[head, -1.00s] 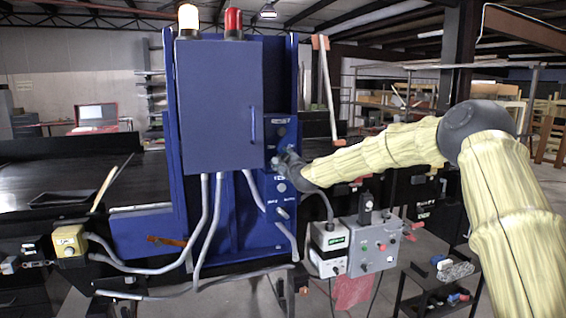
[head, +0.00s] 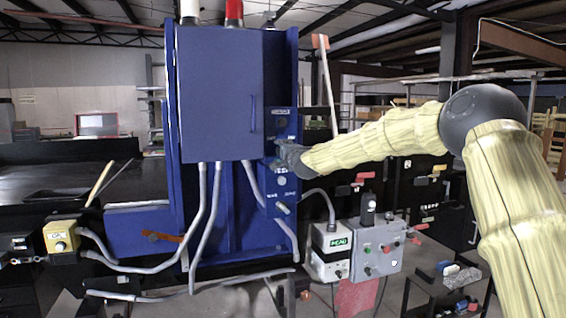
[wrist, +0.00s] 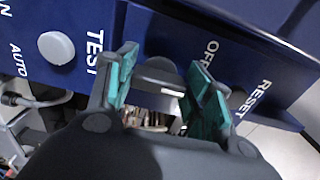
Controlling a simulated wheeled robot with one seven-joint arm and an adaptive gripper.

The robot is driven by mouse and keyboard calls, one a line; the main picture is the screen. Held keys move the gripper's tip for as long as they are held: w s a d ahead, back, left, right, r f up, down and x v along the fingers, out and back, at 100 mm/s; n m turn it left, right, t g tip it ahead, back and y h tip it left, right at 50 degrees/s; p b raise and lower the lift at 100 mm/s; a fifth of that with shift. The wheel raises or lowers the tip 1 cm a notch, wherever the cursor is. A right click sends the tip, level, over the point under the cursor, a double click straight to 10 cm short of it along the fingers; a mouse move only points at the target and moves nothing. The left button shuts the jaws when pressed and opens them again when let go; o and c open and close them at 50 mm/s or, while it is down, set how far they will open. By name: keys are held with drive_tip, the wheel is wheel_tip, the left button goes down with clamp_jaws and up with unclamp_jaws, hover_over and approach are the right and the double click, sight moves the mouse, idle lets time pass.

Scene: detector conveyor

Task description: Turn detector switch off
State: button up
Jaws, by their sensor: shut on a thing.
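The detector's narrow blue switch panel (head: 281,203) is right of the big blue cabinet door (head: 220,95). In the wrist view the panel (wrist: 75,20) carries the words AUTO, TEST, OFF and RESET. My gripper (head: 278,155) is at the panel in the head view. In the wrist view my gripper (wrist: 162,88) has its two teal pads on either side of a dark grey switch knob (wrist: 160,70), between TEST and OFF. It is shut on the knob. The knob's exact pointing is partly hidden by the fingers.
A pale round button (wrist: 56,48) is beside TEST in the wrist view. A pale lamp (head: 190,10) and a red lamp (head: 234,10) top the cabinet. Grey control boxes (head: 375,250) hang below right, and grey conduits (head: 205,225) run below the door.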

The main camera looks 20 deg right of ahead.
drive_tip(key=n+b, duration=0.1)
drive_tip(key=n, duration=0.1)
drive_tip(key=n+b, duration=0.2)
drive_tip(key=shift+f+n, duration=0.3)
drive_tip(key=shift+f, duration=0.1)
drive_tip(key=shift+n+b, duration=1.15)
drive_tip(key=shift+n, duration=0.85)
drive_tip(key=o, duration=1)
drive_tip(key=shift+d, duration=0.1)
drive_tip(key=shift+r, duration=0.15)
drive_tip(key=s, duration=1.2)
drive_tip(key=shift+d, duration=0.2)
